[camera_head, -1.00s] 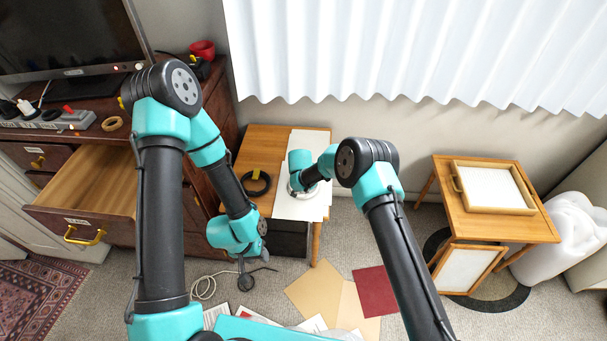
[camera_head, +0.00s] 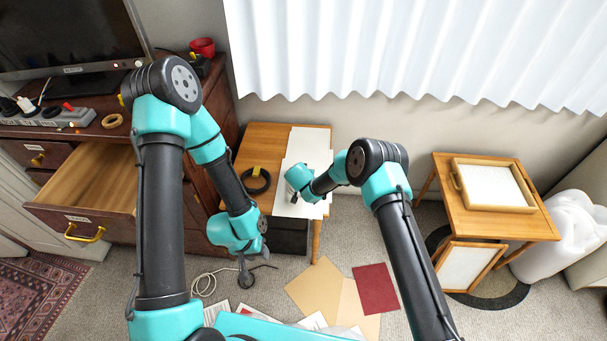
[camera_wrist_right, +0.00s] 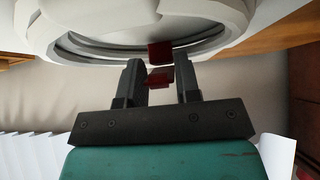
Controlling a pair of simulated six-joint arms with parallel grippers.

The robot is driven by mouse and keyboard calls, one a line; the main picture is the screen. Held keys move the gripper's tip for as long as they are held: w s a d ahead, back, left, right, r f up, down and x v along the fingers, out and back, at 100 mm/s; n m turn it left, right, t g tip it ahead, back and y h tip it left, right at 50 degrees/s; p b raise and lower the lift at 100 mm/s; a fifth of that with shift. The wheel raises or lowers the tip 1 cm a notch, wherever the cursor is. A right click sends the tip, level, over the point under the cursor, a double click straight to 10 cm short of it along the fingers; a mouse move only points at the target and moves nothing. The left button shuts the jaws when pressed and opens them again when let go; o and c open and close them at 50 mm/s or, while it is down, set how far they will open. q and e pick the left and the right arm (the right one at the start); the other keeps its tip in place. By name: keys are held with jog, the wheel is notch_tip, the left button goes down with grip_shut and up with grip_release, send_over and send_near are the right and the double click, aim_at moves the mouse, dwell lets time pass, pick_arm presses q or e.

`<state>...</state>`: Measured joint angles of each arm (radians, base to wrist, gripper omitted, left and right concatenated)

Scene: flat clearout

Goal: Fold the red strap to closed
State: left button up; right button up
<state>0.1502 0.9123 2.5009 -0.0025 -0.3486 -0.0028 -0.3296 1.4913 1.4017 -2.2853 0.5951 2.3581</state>
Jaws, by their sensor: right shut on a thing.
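The red strap shows as two dark red pieces in the right wrist view: one (camera_wrist_right: 160,52) against the rim of a white round thing (camera_wrist_right: 110,28), the other between my fingers. My right gripper (camera_wrist_right: 159,70) is shut on the strap, with a finger on either side of it. In the head view, my right wrist is over the white sheets on the small wooden table (camera_head: 265,140); its fingers and the strap are hidden there. My left gripper (camera_head: 245,280) hangs low in front of the table, too small to read.
A black ring (camera_head: 256,181) with a yellow tag lies on the table's left side. An open drawer (camera_head: 80,190) juts out at the left. A second wooden table (camera_head: 545,225) with a tray stands at the right. Papers and a red sheet (camera_head: 375,290) lie on the floor.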

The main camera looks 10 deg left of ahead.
jog(key=shift+s+f, duration=0.1)
dwell(0.3)
jog(key=o, duration=0.9)
jog(key=shift+c, duration=0.2)
jog(key=shift+w+r+g, duration=0.3)
jog(key=shift+r+g, duration=0.1)
jog(key=shift+g, duration=0.4)
jog(key=shift+w+r+g, duration=0.25)
jog(key=shift+r+g, duration=0.1)
jog(key=shift+g, duration=0.45)
jog(key=shift+a+r+g, duration=0.1)
jog(key=shift+g, duration=0.2)
jog(key=v, duration=1.7)
jog(key=shift+r, duration=0.25)
jog(key=shift+s, duration=0.1)
